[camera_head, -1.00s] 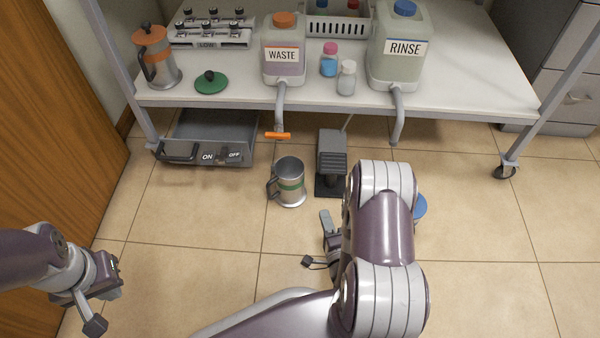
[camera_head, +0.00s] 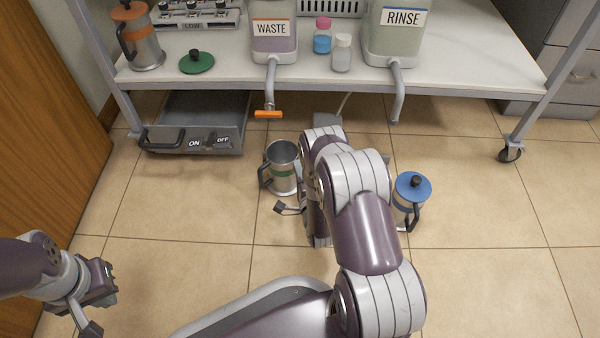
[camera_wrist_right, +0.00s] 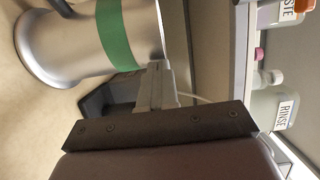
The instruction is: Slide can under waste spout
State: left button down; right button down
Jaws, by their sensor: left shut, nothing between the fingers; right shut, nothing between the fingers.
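The can (camera_head: 283,176) is an open metal mug with a green band and a handle on its left. It stands upright on the floor, below and slightly right of the waste spout (camera_head: 270,88) with its orange lever (camera_head: 268,114) in the head view. My right gripper (camera_wrist_right: 155,85) is shut and empty at the can's side; whether it touches is unclear. In the head view, my right arm hides most of that gripper. The can's green band also shows large in the right wrist view (camera_wrist_right: 117,35). My left gripper (camera_head: 102,285) is shut and empty at lower left, far from the can.
A blue-lidded pot (camera_head: 412,192) stands on the floor right of my right arm. A pedal (camera_head: 327,119) is mostly hidden behind the arm. A drawer (camera_head: 195,138) sits under the table (camera_head: 460,80) at left. Floor left of the can is clear.

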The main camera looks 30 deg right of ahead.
aim_at(290, 164)
jog(key=shift+w+a, duration=0.45)
jog(key=shift+w, duration=0.25)
jog(key=shift+w+a, duration=0.4)
jog(key=shift+w, duration=0.25)
